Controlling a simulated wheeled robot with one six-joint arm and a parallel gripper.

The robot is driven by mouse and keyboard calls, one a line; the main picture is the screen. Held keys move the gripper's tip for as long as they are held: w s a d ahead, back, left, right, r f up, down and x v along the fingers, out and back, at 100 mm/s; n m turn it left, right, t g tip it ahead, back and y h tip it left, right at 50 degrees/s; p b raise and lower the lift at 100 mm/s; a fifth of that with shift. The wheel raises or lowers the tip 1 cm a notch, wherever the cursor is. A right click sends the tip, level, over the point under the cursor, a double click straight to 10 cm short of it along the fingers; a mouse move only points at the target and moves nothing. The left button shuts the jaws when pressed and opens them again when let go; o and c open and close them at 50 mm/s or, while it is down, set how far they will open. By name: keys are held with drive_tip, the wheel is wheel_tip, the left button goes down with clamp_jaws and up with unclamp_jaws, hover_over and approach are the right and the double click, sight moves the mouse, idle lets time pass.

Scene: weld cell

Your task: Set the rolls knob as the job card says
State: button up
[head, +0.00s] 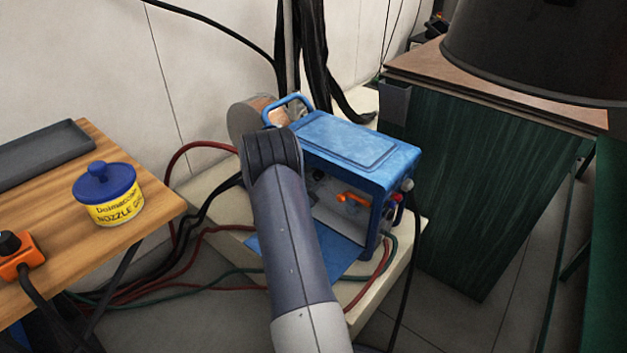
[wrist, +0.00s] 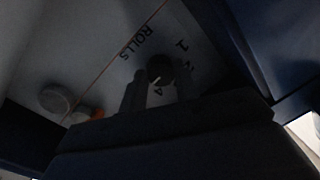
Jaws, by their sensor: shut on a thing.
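The rolls knob (wrist: 160,67) is a small dark round knob on a grey panel in the wrist view, with the printed word ROLLS beside it. Digits 1 and 4 are readable around it; another between them is partly unclear. A short pale mark on the knob's lower side points roughly toward the 4. My gripper (wrist: 160,82) has a finger on each side of the knob and is shut on it. In the head view the blue machine (head: 345,145) stands with its side open, and my arm hides the gripper and knob. No job card is readable.
Inside the machine is an orange lever (head: 352,198). A lowered blue flap (head: 340,262) lies at the opening. Red, green and black cables run across the pale platform (head: 222,202). A blue-lidded yellow pot (head: 112,198) stands on the wooden table at left. A green cabinet (head: 480,180) is at right.

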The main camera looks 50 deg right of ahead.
drive_tip(key=n+p, duration=0.2)
drive_tip(key=n, duration=0.2)
drive_tip(key=shift+r+n+p, duration=0.15)
drive_tip(key=shift+n+p, duration=0.15)
drive_tip(key=shift+p, duration=0.05)
drive_tip(key=shift+n+g+y+p, duration=0.35)
drive_tip(key=shift+n+p, duration=0.7)
drive_tip(key=shift+n, duration=0.85)
drive_tip(key=o, duration=1)
drive_tip(key=shift+c, duration=0.2)
drive_tip(key=shift+a, duration=0.1)
drive_tip(key=s+a+p, duration=0.1)
drive_tip(key=a+p, duration=0.1)
drive_tip(key=a, duration=0.8)
drive_tip(key=shift+s+a+r, duration=0.3)
